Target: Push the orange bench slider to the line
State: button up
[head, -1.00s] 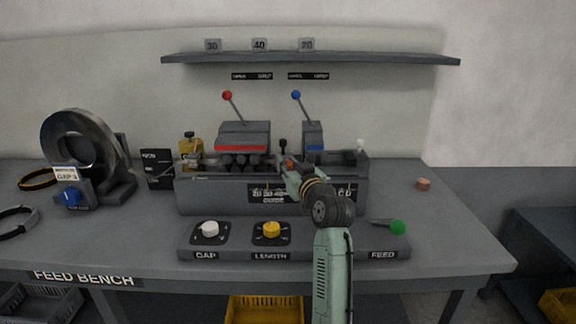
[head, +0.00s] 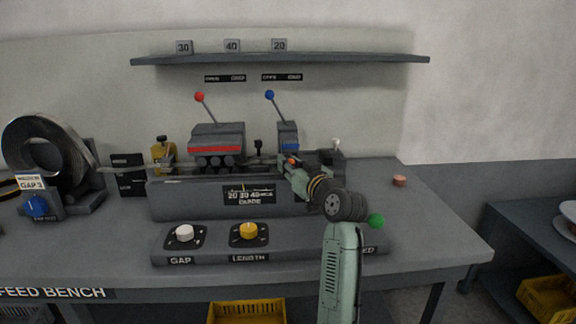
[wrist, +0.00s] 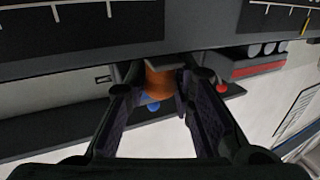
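The orange slider knob (head: 293,161) shows small just past my gripper, at the right part of the bench's raised guide unit. In the wrist view the orange knob (wrist: 158,82) sits between the fingertips, near the right one. My gripper (wrist: 160,88) is open around it, with a gap at the left finger; contact at the right finger cannot be told. In the head view my gripper (head: 290,172) reaches over the front of the guide. The guide scale (head: 249,194) is on the front face, with marks 20, 30 and 40.
A blue-knobbed lever (head: 270,96) and a red-knobbed lever (head: 200,97) stand behind the guide. A copper piece (head: 399,181) lies on clear bench at right.

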jog(key=o, duration=0.4)
dwell(0.3)
